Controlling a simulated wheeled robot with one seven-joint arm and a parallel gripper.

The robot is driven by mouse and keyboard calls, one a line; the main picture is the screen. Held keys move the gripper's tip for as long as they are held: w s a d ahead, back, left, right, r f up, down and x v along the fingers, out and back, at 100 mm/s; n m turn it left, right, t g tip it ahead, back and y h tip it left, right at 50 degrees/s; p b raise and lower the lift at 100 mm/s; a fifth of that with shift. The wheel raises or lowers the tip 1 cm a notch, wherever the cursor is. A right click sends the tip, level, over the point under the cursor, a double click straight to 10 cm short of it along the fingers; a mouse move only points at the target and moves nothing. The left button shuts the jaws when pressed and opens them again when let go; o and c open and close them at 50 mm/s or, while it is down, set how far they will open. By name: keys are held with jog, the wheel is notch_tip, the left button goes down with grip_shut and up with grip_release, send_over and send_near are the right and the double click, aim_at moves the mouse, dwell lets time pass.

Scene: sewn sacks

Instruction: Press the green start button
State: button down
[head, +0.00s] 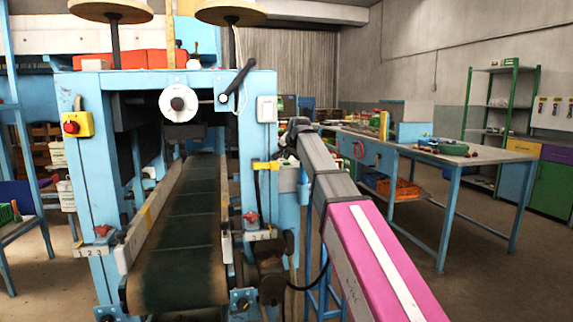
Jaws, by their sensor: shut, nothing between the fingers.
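I cannot make out a green start button in the head view; it may be hidden behind my arm or too small to tell. The light blue machine frame (200,80) carries a pale switch box (266,109) on its right post. My arm reaches up from the bottom right, and my gripper (290,143) is a small dark shape at its far end, just right of that post. It is shut with nothing in it. I cannot tell whether it touches the machine.
A yellow box with a red button (71,127) is on the left post. A dark conveyor belt (180,255) runs through the machine's middle. A blue workbench (450,160) with tools stands at the right, with a green shelf (500,105) behind. The floor at the right is clear.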

aim_at(288, 163)
jog(key=shift+f, duration=0.6)
dwell(0.6)
jog(key=shift+r, duration=0.1)
jog(key=shift+s+r, duration=0.15)
jog(key=shift+r, duration=0.75)
jog(key=shift+r, duration=2.55)
dwell(1.7)
